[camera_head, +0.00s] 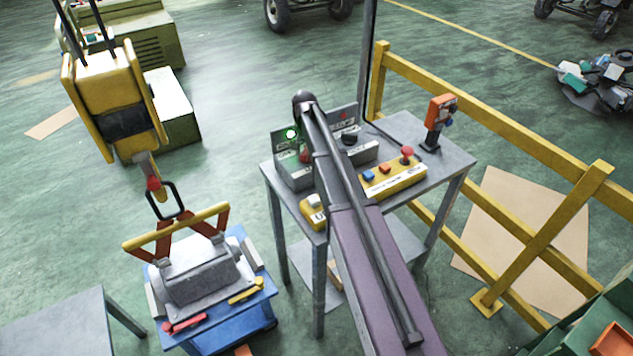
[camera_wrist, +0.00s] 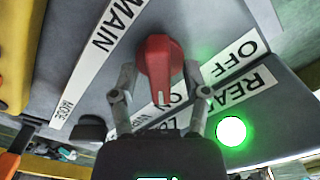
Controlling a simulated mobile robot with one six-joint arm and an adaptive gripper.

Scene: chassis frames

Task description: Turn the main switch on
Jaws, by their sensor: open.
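The main switch is a red rotary knob (camera_wrist: 158,56) on a grey panel with a MAIN label and OFF and ON labels. In the wrist view its long grip runs up and down, its lower end near the ON label; which setting it is at I cannot tell for sure. The open fingers of my gripper (camera_wrist: 160,84) stand on either side of the knob's lower part, with gaps showing. In the head view the red knob (camera_head: 305,155) shows beside my arm, which hides much of the panel and my gripper.
A green lamp (camera_wrist: 231,131) by the READY label is lit. The grey table (camera_head: 405,130) also holds a yellow control box (camera_head: 395,178) and an orange handheld device (camera_head: 440,110). A yellow rail (camera_head: 480,95) stands behind. A hoist (camera_head: 112,95) hangs at left.

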